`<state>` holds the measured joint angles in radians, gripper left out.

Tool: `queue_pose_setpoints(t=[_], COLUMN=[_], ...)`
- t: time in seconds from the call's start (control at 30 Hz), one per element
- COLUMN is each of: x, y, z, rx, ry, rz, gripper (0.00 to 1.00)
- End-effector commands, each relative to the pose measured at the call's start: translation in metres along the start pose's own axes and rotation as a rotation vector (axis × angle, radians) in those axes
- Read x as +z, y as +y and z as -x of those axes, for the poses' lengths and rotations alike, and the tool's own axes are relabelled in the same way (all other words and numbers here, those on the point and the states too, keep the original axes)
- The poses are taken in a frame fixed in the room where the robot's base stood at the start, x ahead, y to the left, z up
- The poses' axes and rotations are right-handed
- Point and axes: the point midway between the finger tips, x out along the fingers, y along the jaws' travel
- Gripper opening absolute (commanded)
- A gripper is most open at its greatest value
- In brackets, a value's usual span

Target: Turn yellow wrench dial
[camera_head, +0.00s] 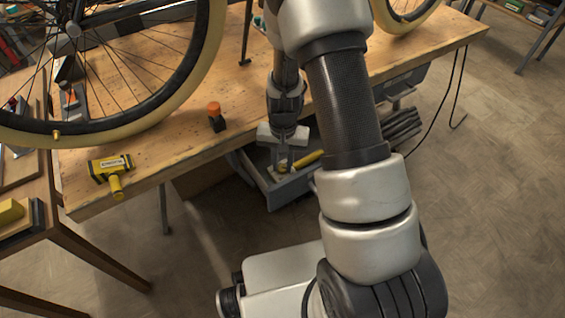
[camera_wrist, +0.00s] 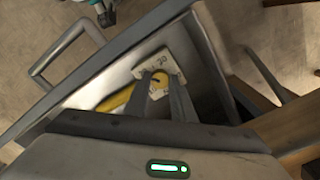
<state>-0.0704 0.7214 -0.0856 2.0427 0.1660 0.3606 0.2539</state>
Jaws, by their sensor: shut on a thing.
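The wrench lies in the open grey drawer. Its yellow handle (camera_head: 308,160) shows there, and in the wrist view the handle (camera_wrist: 115,101) runs to the lower left from a pale plate (camera_wrist: 162,62) with dark marks. The yellow dial (camera_wrist: 158,80) sits between the fingers of my gripper (camera_wrist: 160,88), which points down into the drawer and is shut on the dial. In the head view my gripper (camera_head: 285,166) is over the drawer and hides most of the dial.
The grey drawer (camera_head: 285,195) hangs below the wooden bench (camera_head: 175,140), and its walls stand close around my gripper. A bicycle wheel (camera_head: 155,112), an orange-capped bottle (camera_head: 216,118) and a yellow-black tool (camera_head: 110,167) are on the bench. Floor to the right is clear.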

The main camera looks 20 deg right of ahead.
Motion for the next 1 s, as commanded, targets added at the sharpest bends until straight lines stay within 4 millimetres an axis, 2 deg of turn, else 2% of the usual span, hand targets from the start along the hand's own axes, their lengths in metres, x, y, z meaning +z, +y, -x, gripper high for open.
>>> queue_pose_setpoints(t=[0.03, 0.07, 0.17, 0.43, 0.57, 0.77, 1.0], x=[0.0, 0.0, 0.0, 0.0, -0.001, -0.001, -0.001], y=[0.0, 0.0, 0.0, 0.0, -0.001, -0.001, -0.001], z=[0.0, 0.0, 0.0, 0.0, 0.008, 0.045, 0.106], rx=[0.0, 0.0, 0.0, 0.0, -0.001, -0.002, -0.003], ry=[0.0, 0.0, 0.0, 0.0, 0.002, 0.004, 0.004], rz=[0.001, 0.001, 0.001, 0.001, 0.002, 0.003, 0.002], gripper=[0.0, 0.24, 0.41, 0.42, 0.42, 0.42, 0.42])
